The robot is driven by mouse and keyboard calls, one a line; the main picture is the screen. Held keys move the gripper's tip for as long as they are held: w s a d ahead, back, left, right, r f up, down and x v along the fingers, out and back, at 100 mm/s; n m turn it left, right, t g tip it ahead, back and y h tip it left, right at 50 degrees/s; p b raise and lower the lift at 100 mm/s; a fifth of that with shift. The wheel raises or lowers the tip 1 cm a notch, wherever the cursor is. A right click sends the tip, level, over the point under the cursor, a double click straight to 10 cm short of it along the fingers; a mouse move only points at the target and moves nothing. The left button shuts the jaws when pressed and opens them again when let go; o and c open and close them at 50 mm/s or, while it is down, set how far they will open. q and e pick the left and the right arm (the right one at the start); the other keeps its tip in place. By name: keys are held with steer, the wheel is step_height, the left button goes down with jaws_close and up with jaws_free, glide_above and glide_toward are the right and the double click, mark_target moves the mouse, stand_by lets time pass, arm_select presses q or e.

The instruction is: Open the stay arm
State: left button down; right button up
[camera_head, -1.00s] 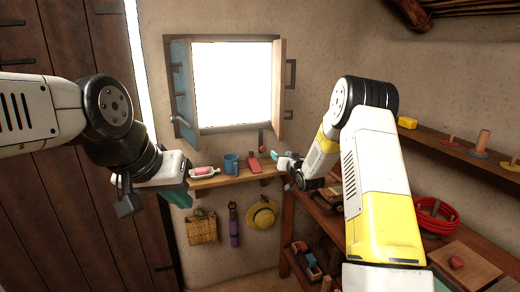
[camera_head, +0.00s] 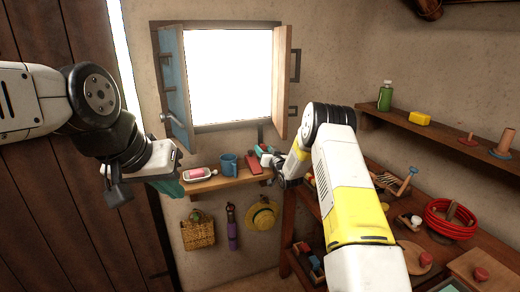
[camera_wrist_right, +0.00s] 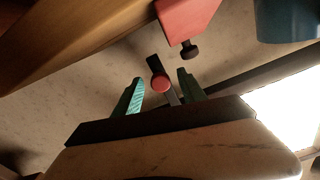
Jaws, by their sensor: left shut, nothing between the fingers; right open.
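A dark bar with a round red knob, which looks like the stay arm (camera_wrist_right: 159,70), shows in the right wrist view below the window. In the head view its dark bar (camera_head: 261,134) stands at the window's lower right, with the knob hard to make out. My right gripper (camera_head: 264,150) is open beside it. In the right wrist view, the green fingertips (camera_wrist_right: 161,95) stand on either side of the knob, and I cannot tell whether they touch it. My left gripper (camera_head: 170,187) is shut and empty at the shelf's left end.
The window's blue left shutter (camera_head: 173,75) and wooden right shutter (camera_head: 282,82) stand open. A blue mug (camera_head: 228,165), a red block (camera_head: 254,167) and a pink bottle on a dish sit on the small shelf (camera_head: 215,183). A cluttered bench stands at right.

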steer(key=shift+x, duration=1.05)
jaws_close()
stand_by(0.7)
